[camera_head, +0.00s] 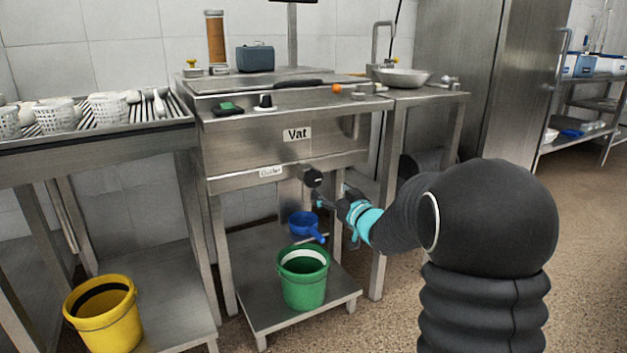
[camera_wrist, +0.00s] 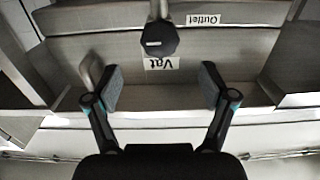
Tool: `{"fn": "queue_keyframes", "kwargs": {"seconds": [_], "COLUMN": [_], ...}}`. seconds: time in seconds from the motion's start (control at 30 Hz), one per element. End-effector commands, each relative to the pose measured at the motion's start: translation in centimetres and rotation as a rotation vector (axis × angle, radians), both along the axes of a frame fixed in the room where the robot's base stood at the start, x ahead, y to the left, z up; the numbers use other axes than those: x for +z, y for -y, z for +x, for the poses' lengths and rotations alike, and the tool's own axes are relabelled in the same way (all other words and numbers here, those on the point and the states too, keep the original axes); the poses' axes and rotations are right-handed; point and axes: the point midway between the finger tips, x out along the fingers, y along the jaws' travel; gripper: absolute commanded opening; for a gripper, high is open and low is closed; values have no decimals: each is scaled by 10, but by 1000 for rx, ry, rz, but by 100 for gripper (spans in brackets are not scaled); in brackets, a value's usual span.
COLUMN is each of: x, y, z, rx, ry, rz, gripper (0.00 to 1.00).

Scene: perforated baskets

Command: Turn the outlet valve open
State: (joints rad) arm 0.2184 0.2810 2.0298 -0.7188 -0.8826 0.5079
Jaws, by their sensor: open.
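The outlet valve has a dark round knob (camera_head: 313,178) under the front of the steel vat (camera_head: 240,150), beside the outlet label (camera_head: 271,171). In the wrist view the knob (camera_wrist: 160,40) shows a short pale mark across its face, and the labels are upside down. My gripper (camera_head: 325,198) is just right of and below the knob in the head view. In the wrist view my gripper (camera_wrist: 161,86) is open and empty. Its fingers are spread to either side of the knob's line, with the knob past the tips. No contact shows.
A blue scoop (camera_head: 303,222) and a green bucket (camera_head: 303,278) are on the lower shelf beneath the valve. A yellow bucket (camera_head: 104,314) is at lower left. A table leg (camera_head: 384,220) stands close to my gripper. Perforated baskets (camera_head: 57,115) sit at left.

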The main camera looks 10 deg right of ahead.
Motion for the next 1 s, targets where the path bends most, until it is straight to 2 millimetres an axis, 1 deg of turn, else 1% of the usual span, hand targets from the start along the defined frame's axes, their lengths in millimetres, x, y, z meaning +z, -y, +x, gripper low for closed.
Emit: {"fn": "queue_keyframes", "kwargs": {"seconds": [0.03, 0.3, 0.5, 0.7, 0.97, 1.0], "x": [-1, -1, 0, 0, 0, 0], "y": [-4, -19, -28, -32, -32, -32], "z": [10, 58, 84, 95, 96, 96], "rx": [2, 0, 0, -1, -1, -1], "ry": [0, -1, -1, -1, -1, -1], "rz": [0, 0, -1, 0, 0, 0], "gripper": [83, 83, 83, 83, 83, 80]}}
